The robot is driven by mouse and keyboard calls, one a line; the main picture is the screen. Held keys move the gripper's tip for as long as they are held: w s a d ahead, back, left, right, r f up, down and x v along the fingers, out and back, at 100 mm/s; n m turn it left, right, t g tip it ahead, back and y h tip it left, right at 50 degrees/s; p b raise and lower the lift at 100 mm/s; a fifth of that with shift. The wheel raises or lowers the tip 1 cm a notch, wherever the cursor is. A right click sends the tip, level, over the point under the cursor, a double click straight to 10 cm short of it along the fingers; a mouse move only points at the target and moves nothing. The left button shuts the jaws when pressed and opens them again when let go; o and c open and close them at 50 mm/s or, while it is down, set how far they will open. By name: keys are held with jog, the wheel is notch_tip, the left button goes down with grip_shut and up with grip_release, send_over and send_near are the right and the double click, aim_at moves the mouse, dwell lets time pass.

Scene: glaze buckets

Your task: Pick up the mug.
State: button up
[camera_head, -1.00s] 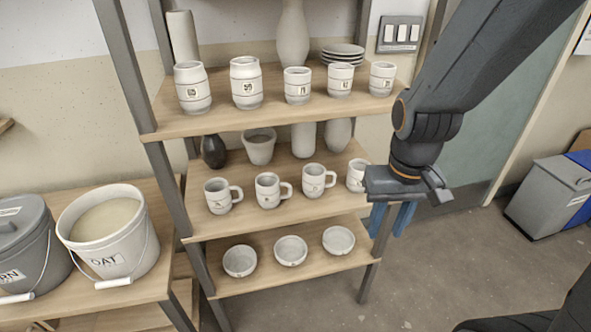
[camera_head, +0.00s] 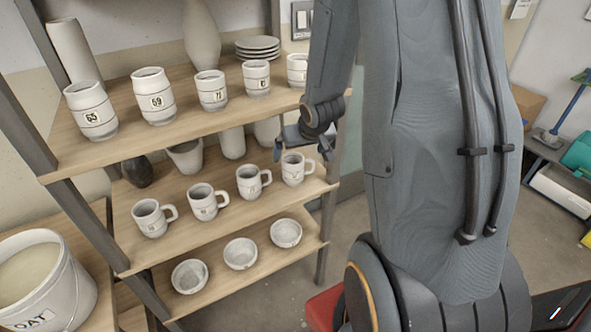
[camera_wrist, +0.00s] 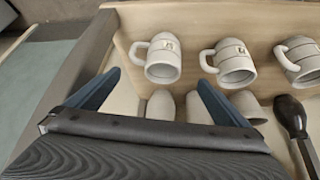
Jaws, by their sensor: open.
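Several white mugs with side handles stand upright in a row on the middle shelf. The rightmost mug (camera_head: 293,168) is nearest to my gripper (camera_head: 303,150). In the wrist view, where things look upside down, this mug (camera_wrist: 164,60) lies beyond and between the fingertips (camera_wrist: 158,78), and I see no contact. To its left in the head view stand a second mug (camera_head: 249,182), a third (camera_head: 203,202) and another (camera_head: 150,218).
White handleless cups (camera_head: 156,97) line the top shelf, above the mugs. Bowls (camera_head: 240,254) stand on the lower shelf. A shelf post (camera_head: 327,235) rises close to the right end. A bucket (camera_head: 60,285) is at lower left.

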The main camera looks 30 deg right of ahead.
aim_at(298, 159)
jog(key=shift+d+p+x, duration=0.15)
jog(key=shift+p+x, duration=0.05)
jog(key=shift+x, duration=1.1)
jog(key=shift+d+p+x, duration=0.2)
jog(key=shift+x, duration=1.15)
jog(key=shift+d+p+x, duration=0.15)
jog(key=shift+p+x, duration=0.05)
jog(key=shift+x, duration=1.1)
jog(key=shift+r, duration=0.1)
jog(key=c, duration=2.2)
